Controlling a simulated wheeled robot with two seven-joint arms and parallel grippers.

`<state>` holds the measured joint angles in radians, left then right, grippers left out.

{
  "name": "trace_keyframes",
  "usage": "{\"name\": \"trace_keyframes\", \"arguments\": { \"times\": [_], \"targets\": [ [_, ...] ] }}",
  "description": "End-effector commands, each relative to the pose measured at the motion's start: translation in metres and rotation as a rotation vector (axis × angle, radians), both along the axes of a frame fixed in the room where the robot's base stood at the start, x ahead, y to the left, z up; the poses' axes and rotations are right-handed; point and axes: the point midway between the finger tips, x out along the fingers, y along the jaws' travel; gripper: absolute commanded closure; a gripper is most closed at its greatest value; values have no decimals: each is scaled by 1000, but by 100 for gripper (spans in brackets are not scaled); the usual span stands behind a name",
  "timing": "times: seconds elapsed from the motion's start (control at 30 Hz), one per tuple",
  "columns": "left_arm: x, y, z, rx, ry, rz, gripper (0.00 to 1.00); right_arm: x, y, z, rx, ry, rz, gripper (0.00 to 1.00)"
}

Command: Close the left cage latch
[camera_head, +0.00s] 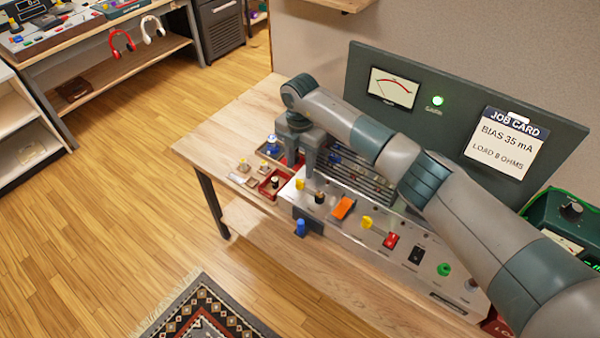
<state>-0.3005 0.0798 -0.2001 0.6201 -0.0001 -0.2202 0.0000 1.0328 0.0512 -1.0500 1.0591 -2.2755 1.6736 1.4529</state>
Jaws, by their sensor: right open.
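The left cage latch cannot be made out clearly; the gripper covers that corner. Whether the fingers touch anything there is unclear. My left gripper is not in view.
A red tray (273,184) with small parts and a blue-topped item (273,146) sit left of the amplifier. Behind stands a green panel (455,110) with a meter, a lit green lamp and a job card (505,140).

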Motion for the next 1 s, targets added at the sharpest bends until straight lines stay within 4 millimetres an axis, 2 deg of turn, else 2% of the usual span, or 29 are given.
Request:
{"name": "trace_keyframes", "arguments": {
  "times": [0.2,0.3,0.5,0.77,0.8,0.97,1.0],
  "targets": [
    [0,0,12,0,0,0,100,-1,0,-34,0,3,-1,58],
    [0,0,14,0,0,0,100,0,1,-44,1,1,-1,58],
    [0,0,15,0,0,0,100,0,0,-55,1,1,1,58],
    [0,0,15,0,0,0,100,0,0,-56,1,-1,1,58],
    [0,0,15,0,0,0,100,0,0,-56,1,-1,1,61],
    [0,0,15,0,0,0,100,0,0,-56,1,-1,0,99],
    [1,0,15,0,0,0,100,0,0,-56,1,-1,0,100]
  ]
}}
